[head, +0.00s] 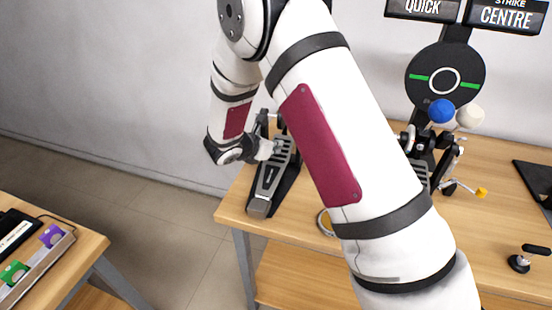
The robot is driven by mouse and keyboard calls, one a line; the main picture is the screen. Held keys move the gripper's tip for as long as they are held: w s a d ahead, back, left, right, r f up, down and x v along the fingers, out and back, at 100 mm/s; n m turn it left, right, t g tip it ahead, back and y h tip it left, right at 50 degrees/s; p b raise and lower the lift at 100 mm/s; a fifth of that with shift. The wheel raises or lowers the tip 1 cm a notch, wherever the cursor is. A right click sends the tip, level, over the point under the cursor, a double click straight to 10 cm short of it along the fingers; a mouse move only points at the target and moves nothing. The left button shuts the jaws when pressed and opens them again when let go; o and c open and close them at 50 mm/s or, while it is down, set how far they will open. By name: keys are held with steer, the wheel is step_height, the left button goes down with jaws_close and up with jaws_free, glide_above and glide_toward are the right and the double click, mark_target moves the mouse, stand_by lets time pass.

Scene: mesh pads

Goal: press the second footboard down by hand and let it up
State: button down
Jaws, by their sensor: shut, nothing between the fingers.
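The left pedal's ribbed grey footboard (269,183) slopes toward the front edge of the wooden table, left of my arm. My gripper (268,149) is at the end of my wrist, by the upper part of this footboard. It is small in the view and looks shut and empty; I cannot tell whether it touches the footboard. Another footboard (423,172) belongs to the pedal at the right. Most of it is hidden behind my arm. Above it are a blue beater ball (441,111), a cream one (470,116) and a round black pad (445,80).
My arm crosses the middle of the view and hides part of the wooden table (232,211). Signs (506,16) top the pad. A black mat (537,180) and a small black stand (519,263) are at right. A second table (88,240) stands at left, across open floor.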

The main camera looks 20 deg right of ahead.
steer(key=shift+s+a, duration=0.1)
steer(key=p, duration=0.4)
glide_above(262, 191)
steer(key=shift+r, duration=0.15)
steer(key=shift+r+p, duration=0.45)
steer(key=shift+r, duration=1.45)
